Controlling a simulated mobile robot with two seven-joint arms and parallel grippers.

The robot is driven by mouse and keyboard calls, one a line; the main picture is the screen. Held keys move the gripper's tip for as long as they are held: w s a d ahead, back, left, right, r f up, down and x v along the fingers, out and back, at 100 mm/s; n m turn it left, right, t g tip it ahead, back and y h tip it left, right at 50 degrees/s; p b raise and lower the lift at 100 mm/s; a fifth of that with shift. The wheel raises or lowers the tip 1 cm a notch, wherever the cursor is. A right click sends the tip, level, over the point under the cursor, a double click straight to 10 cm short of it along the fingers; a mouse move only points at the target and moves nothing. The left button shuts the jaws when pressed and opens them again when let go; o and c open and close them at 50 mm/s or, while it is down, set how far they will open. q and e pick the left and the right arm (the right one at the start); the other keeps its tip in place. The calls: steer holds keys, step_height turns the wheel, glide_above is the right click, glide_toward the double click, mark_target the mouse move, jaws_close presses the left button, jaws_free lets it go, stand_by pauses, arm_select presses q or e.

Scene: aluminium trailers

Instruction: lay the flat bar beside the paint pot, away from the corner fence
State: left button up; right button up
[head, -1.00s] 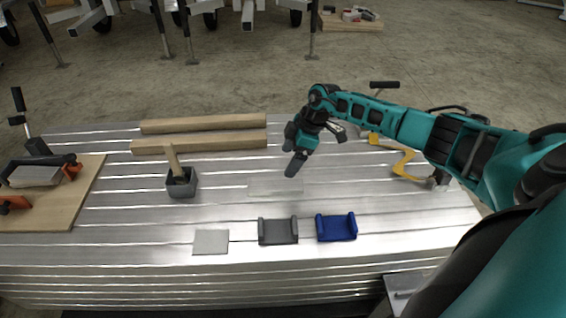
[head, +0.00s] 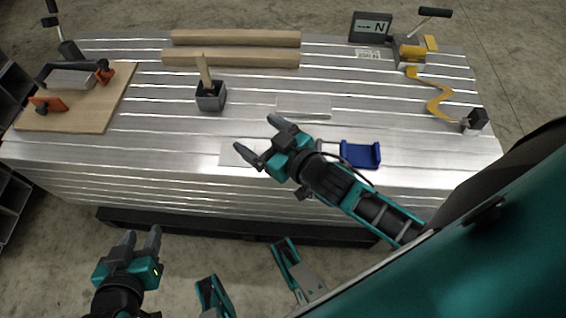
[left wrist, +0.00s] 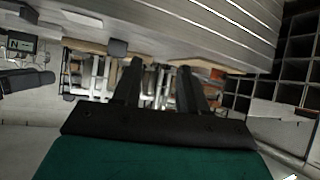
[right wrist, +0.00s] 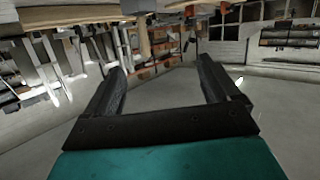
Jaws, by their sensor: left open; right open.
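A thin pale flat bar (head: 303,107) lies on the ribbed aluminium table, right of the paint pot. The paint pot (head: 210,98) is a grey square pot with a wooden-handled brush standing in it. I cannot tell for certain which item is the corner fence. My right gripper (head: 257,137) is open and empty over the table's front part, in front of the flat bar and pot. My left gripper (head: 142,236) is open and empty, low in front of the table, clear of it. The right arm hides the grey bracket.
A blue bracket (head: 360,154) and a partly covered pale square plate (head: 236,153) lie near the front edge. Two wooden beams (head: 235,38) lie at the back. A wooden board (head: 118,92) with orange-ended clamps is left; a yellow curved piece (head: 440,103) and an N sign (head: 371,28) are right.

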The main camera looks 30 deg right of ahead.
arm_select(q)
steer(key=shift+d, duration=0.1)
arm_select(e)
steer(key=s+f+m+g+h, duration=0.1)
steer(key=s+f+g, duration=0.2)
steer(key=s, duration=0.5)
steer(key=shift+d+f+h, duration=0.3)
steer(key=shift+d+f, duration=0.1)
steer(key=shift+f, duration=0.05)
arm_select(q)
steer(key=shift+r, duration=0.1)
steer(key=s+a+r+y+p, duration=0.1)
steer(key=a+r+p, duration=0.2)
steer(key=r+p, duration=0.8)
steer(key=p, duration=0.4)
steer(key=shift+s+a, duration=0.15)
steer(key=shift+s, duration=0.1)
arm_select(e)
steer(key=s+d+r, duration=0.1)
steer(key=d+r, duration=0.2)
steer(key=r, duration=0.8)
steer(key=shift+s+m+h, duration=0.25)
steer(key=shift+m+h, duration=0.05)
steer(key=shift+h, duration=0.1)
arm_select(q)
steer(key=shift+d, duration=0.2)
arm_select(e)
steer(key=shift+a, duration=0.1)
